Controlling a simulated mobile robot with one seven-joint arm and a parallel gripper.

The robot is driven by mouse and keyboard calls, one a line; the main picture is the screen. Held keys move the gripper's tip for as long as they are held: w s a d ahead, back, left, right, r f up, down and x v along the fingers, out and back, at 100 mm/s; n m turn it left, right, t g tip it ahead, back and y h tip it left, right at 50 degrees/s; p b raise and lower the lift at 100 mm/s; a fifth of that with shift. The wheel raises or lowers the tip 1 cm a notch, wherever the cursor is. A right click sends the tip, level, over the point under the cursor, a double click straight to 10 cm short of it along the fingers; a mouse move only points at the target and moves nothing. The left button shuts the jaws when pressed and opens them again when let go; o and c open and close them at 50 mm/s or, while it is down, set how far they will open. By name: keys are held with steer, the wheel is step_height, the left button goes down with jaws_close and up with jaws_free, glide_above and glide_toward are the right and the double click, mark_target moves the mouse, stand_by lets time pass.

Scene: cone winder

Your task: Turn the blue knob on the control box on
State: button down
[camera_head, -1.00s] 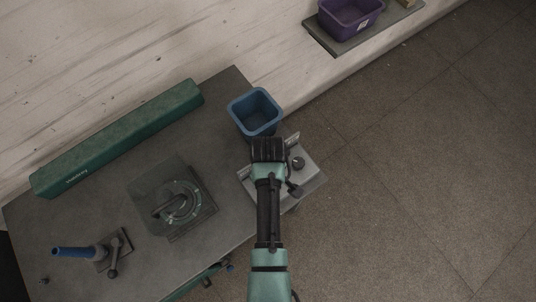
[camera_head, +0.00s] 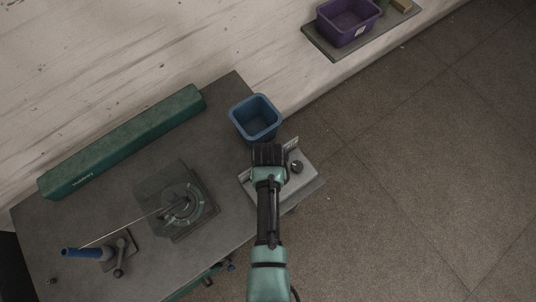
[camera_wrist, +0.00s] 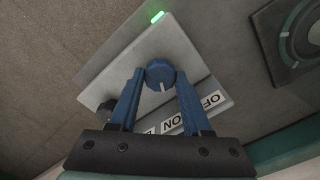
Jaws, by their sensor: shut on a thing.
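The blue knob (camera_wrist: 160,74) sits on the pale grey control box (camera_wrist: 180,50) in the wrist view. Its white mark points roughly toward the ON label (camera_wrist: 172,122); the OFF label (camera_wrist: 211,100) is to the right. My gripper (camera_wrist: 160,82) has its two blue fingers shut on the knob, one on each side. A green light (camera_wrist: 157,17) glows at the box's far edge. In the head view, my gripper (camera_head: 268,154) is over the control box (camera_head: 305,183) and hides the blue knob.
A blue bin (camera_head: 256,118) stands just behind the box. A dark knob (camera_head: 297,167) is on the box's right. Open floor lies to the right.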

steer(key=shift+m, duration=1)
steer(key=shift+c, duration=1.8)
jaws_free()
step_height(320, 180, up, 13)
steer(key=shift+b, duration=0.3)
